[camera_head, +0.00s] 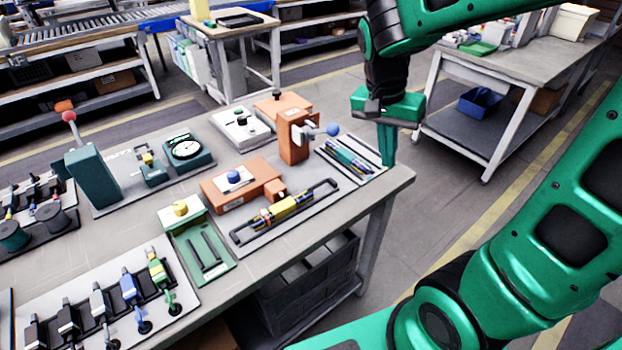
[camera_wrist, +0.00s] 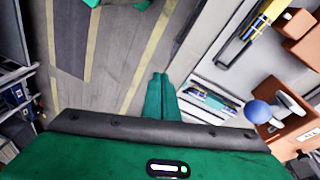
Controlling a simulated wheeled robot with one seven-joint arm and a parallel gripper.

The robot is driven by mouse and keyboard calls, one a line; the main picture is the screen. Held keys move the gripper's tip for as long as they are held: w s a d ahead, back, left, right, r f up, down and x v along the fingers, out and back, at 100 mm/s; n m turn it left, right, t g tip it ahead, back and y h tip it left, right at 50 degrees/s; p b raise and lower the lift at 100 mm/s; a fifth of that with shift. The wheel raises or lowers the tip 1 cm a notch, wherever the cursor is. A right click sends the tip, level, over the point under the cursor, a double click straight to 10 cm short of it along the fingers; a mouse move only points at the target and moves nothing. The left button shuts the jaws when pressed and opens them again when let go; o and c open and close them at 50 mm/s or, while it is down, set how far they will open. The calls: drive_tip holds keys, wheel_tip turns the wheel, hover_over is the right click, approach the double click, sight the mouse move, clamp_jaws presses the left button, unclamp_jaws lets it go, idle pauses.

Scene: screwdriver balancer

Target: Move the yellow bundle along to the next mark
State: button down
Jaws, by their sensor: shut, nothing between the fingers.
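The yellow bundle (camera_head: 286,208) lies on a dark-edged grey plate (camera_head: 262,240) near the front right of the table, alongside a black rail. The end of it also shows at the top right of the wrist view (camera_wrist: 268,12). My gripper (camera_head: 388,162) points down at the table's right corner, to the right of the bundle and well apart from it. In the wrist view its green fingers (camera_wrist: 160,77) are together and empty, with floor behind them. I cannot make out a mark on the plate.
A tray of blue and green rods (camera_head: 347,160) lies just left of my gripper. An orange block with a blue-knobbed lever (camera_head: 296,140) stands behind it. A smaller orange block (camera_head: 240,186) and a green tray (camera_head: 200,250) are near the bundle.

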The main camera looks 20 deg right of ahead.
drive_tip(key=w+a+f+m+t+h, duration=0.1)
drive_tip(key=w+a+f+m, duration=0.1)
drive_tip(key=w+a, duration=0.45)
drive_tip(key=w+a+f+m, duration=0.1)
drive_tip(key=w+a, duration=0.2)
drive_tip(key=a, duration=0.7)
drive_tip(key=x, duration=1)
drive_tip(key=shift+r, duration=0.1)
drive_tip(key=shift+s+m, duration=0.1)
drive_tip(key=shift+m, duration=0.2)
